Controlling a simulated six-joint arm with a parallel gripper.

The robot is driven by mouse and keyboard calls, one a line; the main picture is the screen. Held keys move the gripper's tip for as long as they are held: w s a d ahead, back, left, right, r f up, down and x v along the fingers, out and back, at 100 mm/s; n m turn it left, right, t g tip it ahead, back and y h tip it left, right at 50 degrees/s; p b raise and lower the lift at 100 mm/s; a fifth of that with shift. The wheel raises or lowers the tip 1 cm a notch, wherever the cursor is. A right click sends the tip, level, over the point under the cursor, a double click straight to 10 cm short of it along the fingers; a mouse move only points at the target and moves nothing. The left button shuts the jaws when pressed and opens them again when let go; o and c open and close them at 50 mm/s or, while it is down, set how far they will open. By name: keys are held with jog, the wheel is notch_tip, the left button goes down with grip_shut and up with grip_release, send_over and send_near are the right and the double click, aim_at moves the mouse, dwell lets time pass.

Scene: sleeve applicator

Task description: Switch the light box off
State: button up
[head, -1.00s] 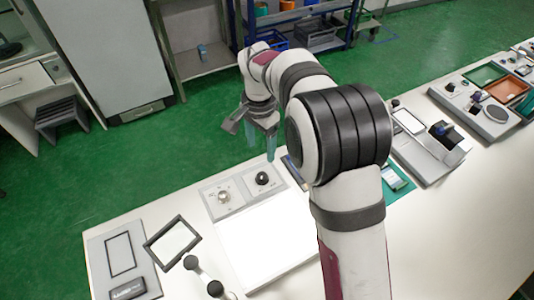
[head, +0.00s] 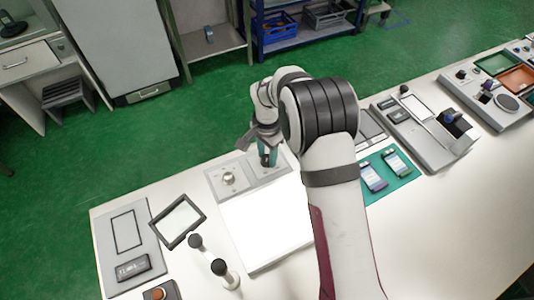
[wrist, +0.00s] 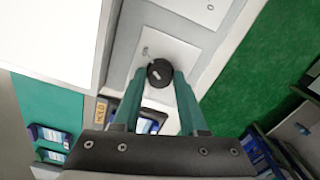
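The light box shows a bright white panel (head: 268,228) with a grey control strip (head: 210,183) along its far edge. The panel looks lit; it also shows in the wrist view (wrist: 50,35). My gripper (head: 267,157) is down over that right end. In the wrist view its green fingers (wrist: 160,80) look open, one either side of the black knob; whether they touch it is unclear.
A black frame (head: 178,221) and black-topped posts (head: 221,268) stand left of the panel, near a grey board (head: 105,262). A green mat (head: 405,176) with phone-like devices (head: 373,177) lies right of my arm. Grey fixtures (head: 425,140) stand farther right.

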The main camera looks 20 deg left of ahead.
grip_shut()
jog(key=shift+n, duration=0.3)
jog(key=n, duration=0.9)
jog(key=shift+n, duration=2.2)
